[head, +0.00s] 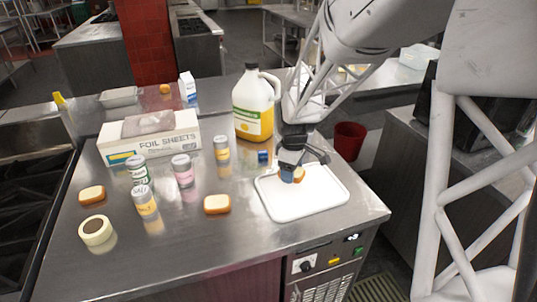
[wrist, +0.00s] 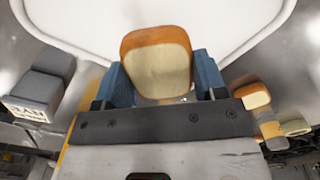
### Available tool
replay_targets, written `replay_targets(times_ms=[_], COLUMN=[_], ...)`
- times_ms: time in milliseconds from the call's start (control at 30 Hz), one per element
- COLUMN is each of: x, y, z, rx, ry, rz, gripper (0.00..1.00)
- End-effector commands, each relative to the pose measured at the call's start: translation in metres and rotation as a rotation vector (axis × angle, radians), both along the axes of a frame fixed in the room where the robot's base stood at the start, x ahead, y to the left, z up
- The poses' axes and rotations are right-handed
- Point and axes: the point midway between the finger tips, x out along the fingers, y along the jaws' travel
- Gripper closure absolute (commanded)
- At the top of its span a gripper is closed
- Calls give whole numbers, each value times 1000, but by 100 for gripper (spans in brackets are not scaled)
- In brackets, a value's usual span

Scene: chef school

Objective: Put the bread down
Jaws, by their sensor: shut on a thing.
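My gripper (head: 292,175) is over the white tray (head: 318,204) on the steel counter and is shut on a slice of bread (head: 299,175). In the wrist view the held bread (wrist: 158,62) sits between the two blue fingers, with the tray (wrist: 90,22) behind it. Whether the bread touches the tray is hard to tell. A second bread slice (head: 217,204) lies on the counter just left of the tray. A third bread slice (head: 92,194) lies at the far left.
Several cans, one of them pink-labelled (head: 183,171), stand left of the tray. A tape roll (head: 97,231) lies at the front left. A foil sheets box (head: 150,140) and an oil jug (head: 253,105) stand behind. The tray's front part is clear.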

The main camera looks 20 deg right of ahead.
Motion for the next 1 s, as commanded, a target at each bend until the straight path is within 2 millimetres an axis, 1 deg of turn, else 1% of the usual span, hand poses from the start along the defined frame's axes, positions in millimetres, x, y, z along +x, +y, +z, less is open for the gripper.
replay_targets(times_ms=[33,100,300,767,867,1000], x=[7,15,30,32,32,32], y=[-1,-3,-6,-6,-6,-6], z=[-1,-2,-2,-5,-12,-27], rx=[1,0,0,0,0,1], ry=[1,0,0,0,1,2], rz=[0,0,0,0,0,0], gripper=[58,58,58,58,58,58])
